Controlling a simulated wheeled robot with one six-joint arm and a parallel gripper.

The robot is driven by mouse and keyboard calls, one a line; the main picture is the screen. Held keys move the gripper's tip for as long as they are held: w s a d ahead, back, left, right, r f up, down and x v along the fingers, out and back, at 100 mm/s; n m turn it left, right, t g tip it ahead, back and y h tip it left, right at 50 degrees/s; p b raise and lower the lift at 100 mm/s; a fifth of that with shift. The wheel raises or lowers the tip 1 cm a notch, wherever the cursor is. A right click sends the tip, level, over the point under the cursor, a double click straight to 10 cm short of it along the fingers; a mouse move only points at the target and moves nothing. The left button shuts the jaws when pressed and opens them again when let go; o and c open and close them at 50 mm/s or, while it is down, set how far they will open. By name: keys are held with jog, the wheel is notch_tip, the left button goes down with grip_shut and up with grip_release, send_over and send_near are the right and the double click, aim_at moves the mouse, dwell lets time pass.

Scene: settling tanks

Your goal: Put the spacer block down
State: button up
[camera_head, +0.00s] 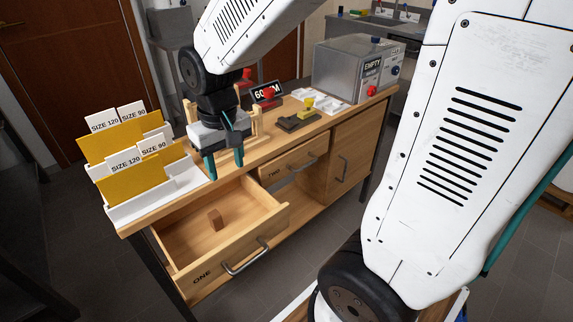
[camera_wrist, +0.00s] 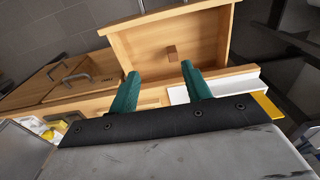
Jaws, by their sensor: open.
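A small brown wooden spacer block (camera_head: 215,219) stands on the floor of the open drawer marked ONE (camera_head: 241,257). It also shows in the wrist view (camera_wrist: 172,53), inside the drawer (camera_wrist: 205,30). My gripper (camera_head: 226,168) is above the back edge of that drawer, higher than the block and apart from it. Its two teal fingers are spread with nothing between them, as the wrist view (camera_wrist: 160,82) also shows.
A white rack (camera_head: 150,206) with yellow dividers and size cards stands left of my gripper. A drawer marked TWO (camera_head: 293,157) is to the right. A dark clamp-like fixture (camera_head: 298,121), white tray (camera_head: 325,105) and grey metal box (camera_head: 345,75) occupy the bench top.

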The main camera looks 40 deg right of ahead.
jog(key=s+d+r, duration=0.1)
jog(key=s+r, duration=0.3)
jog(key=s, duration=0.4)
jog(key=s+d+r, duration=0.1)
jog(key=s+r, duration=0.3)
jog(key=s, duration=0.5)
jog(key=shift+d+r+t, duration=0.15)
jog(key=shift+d+t, duration=0.05)
jog(key=shift+t, duration=0.1)
